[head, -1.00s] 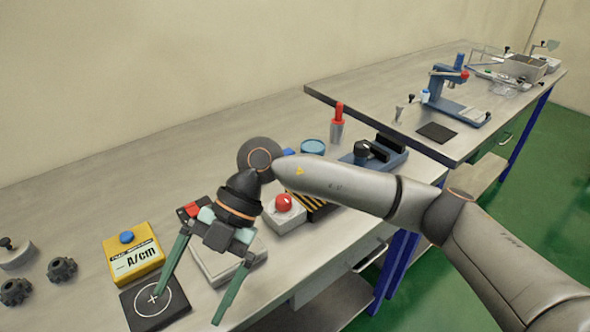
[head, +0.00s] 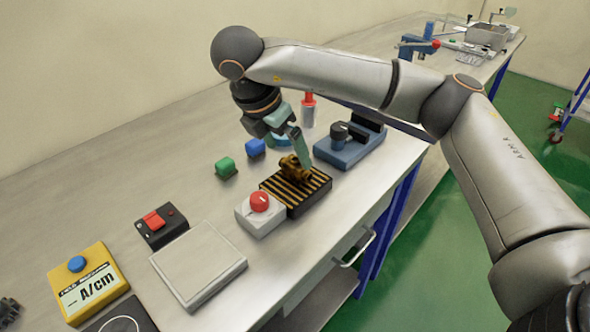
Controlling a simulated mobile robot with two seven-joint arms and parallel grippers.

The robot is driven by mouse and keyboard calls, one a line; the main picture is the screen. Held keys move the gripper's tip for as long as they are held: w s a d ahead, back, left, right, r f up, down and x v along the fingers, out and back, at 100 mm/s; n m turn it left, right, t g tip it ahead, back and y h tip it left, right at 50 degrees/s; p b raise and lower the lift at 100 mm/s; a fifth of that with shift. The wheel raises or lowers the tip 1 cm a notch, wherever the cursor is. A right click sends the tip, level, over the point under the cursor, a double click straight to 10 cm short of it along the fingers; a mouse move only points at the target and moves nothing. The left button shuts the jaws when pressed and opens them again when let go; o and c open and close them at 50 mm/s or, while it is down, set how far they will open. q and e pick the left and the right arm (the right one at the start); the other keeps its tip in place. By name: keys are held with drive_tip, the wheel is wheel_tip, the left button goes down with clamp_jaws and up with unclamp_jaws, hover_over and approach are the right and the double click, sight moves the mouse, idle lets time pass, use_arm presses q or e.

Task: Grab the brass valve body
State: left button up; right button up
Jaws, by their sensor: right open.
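The brass valve body (head: 292,168) sits on a black block with yellow stripes (head: 300,197) near the front of the bench. My right gripper (head: 292,155) is above and just behind the valve body, pointing down. Its jaws are open, and one green finger reaches down beside the brass part. The other finger is mostly hidden, and I cannot tell whether either finger touches the brass. My left gripper is not in view.
A white box with a red knob (head: 258,204) stands left of the striped block. A blue fixture with a dark knob (head: 350,145) stands to its right. Green (head: 226,167) and blue (head: 256,147) blocks lie behind. A flat pale plate (head: 200,265) lies front left.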

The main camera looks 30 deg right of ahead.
sight(294, 159)
drive_tip(key=shift+p+x, duration=0.35)
drive_tip(key=shift+x, duration=2.65)
drive_tip(key=shift+d, duration=0.15)
drive_tip(key=shift+c, duration=0.4)
drive_tip(key=c, duration=1.3)
drive_tip(key=shift+r, duration=0.1)
drive_tip(key=shift+c, duration=0.8)
drive_tip(key=shift+r, duration=0.1)
